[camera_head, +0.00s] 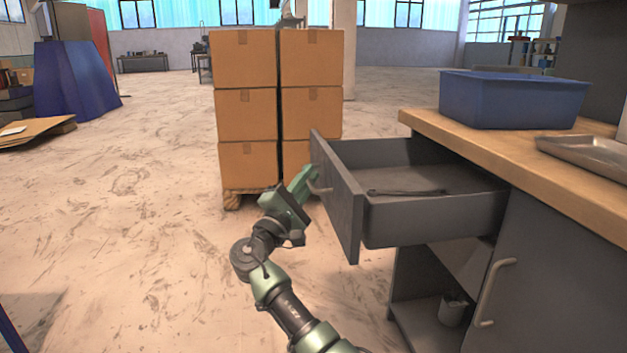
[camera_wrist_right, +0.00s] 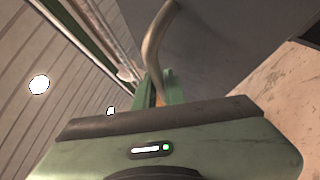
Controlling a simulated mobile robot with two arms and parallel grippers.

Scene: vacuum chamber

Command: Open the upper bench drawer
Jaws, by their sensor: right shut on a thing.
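The upper bench drawer (camera_head: 430,215) is grey and stands pulled well out of the bench, with a dark flat item inside it. Its front panel (camera_head: 338,196) faces left in the head view. My right gripper (camera_head: 312,183) is shut on the drawer's handle (camera_head: 322,190) at the outer side of that panel. In the right wrist view the curved metal handle (camera_wrist_right: 154,42) runs down between the green fingers (camera_wrist_right: 158,92). The fingers partly hide the handle. My left gripper does not show in the head view.
The wooden bench top (camera_head: 500,150) bears a blue bin (camera_head: 510,100) and a metal tray (camera_head: 590,155). Below the drawer is an open shelf (camera_head: 425,318) beside a closed door with a handle (camera_head: 492,292). Stacked cardboard boxes (camera_head: 247,110) stand behind.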

